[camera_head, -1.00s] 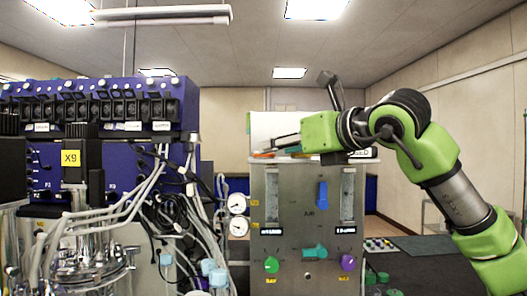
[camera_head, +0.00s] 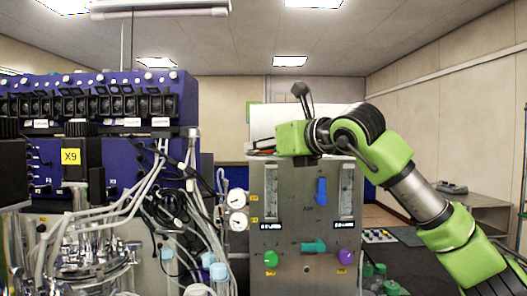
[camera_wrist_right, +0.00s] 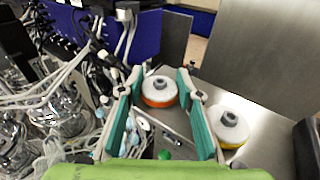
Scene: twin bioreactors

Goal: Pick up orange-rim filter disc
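The orange-rim filter disc (camera_wrist_right: 159,91) is a white disc with an orange edge and a grey hub on top. In the right wrist view it lies on a metal surface, near and between the fingertips of my right gripper (camera_wrist_right: 161,80). The gripper's teal-padded fingers are spread apart, with nothing clamped between them; I cannot tell whether they touch the disc. My left gripper is not in view.
A yellow-rim filter disc (camera_wrist_right: 230,126) lies just right of the right finger in the wrist view. Cables and tubing (camera_wrist_right: 75,80) crowd the left side, beside the blue bioreactor unit (camera_head: 120,150). A grey metal plate (camera_wrist_right: 255,50) rises behind the discs.

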